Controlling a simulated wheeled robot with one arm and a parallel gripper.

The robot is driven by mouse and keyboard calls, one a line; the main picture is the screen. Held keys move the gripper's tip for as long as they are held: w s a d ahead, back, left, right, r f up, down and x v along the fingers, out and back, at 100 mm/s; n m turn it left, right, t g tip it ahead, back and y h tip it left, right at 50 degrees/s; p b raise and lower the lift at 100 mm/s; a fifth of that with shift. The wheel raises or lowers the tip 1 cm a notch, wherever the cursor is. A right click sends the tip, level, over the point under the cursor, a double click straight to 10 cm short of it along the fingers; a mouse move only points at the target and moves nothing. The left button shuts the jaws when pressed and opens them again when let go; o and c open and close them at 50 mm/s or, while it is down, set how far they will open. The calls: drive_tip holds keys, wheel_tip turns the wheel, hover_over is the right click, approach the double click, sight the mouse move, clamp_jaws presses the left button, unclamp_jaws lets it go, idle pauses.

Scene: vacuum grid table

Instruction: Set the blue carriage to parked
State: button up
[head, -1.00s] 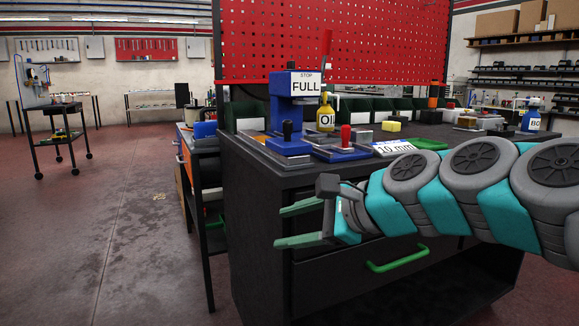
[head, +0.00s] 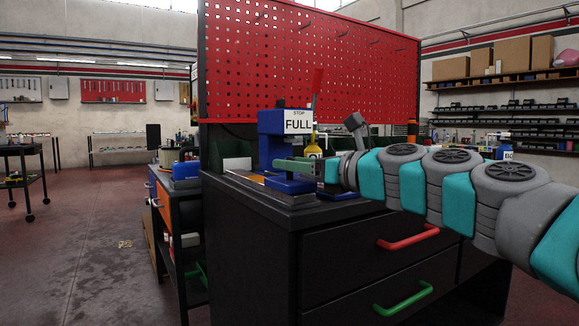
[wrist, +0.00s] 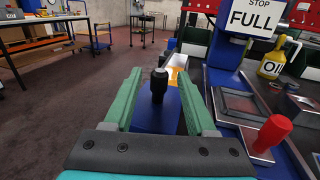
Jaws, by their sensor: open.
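The blue carriage (wrist: 168,118) carries an upright black knob (wrist: 159,84). In the wrist view it lies between the two green fingers of my gripper (wrist: 164,80), which are open and not visibly touching the knob. In the head view my gripper (head: 284,166) reaches from the right, level, in front of the blue fixture (head: 270,140).
A red knob (wrist: 273,130) stands on a metal plate right of my gripper. A yellow oil bottle (wrist: 277,58) stands farther back. The red perforated panel (head: 300,60) rises behind the bench. Open floor (head: 95,250) lies to the left.

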drive_tip(key=shift+w+a, duration=0.45)
drive_tip(key=shift+a, duration=0.1)
clamp_jaws()
idle(1.1)
